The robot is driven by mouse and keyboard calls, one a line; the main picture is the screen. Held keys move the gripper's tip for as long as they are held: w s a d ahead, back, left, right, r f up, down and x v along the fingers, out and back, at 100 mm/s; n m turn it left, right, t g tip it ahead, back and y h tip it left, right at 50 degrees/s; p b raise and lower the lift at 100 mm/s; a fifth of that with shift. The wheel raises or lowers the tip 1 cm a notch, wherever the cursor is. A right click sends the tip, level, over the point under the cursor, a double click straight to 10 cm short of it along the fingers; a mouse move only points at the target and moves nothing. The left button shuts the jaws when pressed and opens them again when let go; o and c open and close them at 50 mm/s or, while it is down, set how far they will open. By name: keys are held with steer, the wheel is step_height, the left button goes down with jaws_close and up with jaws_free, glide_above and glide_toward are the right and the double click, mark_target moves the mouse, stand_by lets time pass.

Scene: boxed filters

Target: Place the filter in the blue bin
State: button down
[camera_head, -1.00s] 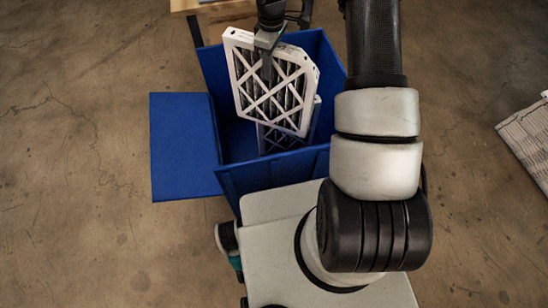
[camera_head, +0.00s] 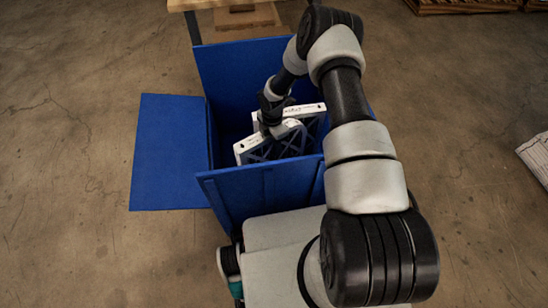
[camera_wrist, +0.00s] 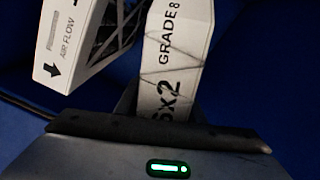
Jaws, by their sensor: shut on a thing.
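The blue bin (camera_head: 246,195) stands open in the head view. My gripper (camera_head: 272,127) is down inside its opening, shut on the top edge of a white-framed filter (camera_head: 284,130). The held filter is upright, its lower part hidden behind the bin's near wall. In the wrist view the held filter (camera_wrist: 172,60) shows its printed white edge between the jaws. I cannot tell whether the held filter rests on the bin's floor.
A blue flap or panel (camera_head: 168,150) extends left from the bin. A wooden table edge (camera_head: 215,4) is behind the bin. A pale stack (camera_head: 536,158) lies at the far right, and a pallet (camera_head: 460,5) stands at the back right. The floor to the left is clear.

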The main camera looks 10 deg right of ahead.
steer(key=shift+f+b, duration=0.6)
steer(key=shift+f, duration=2.15)
steer(key=c, duration=1.2)
jaws_free()
steer(key=shift+r, duration=0.1)
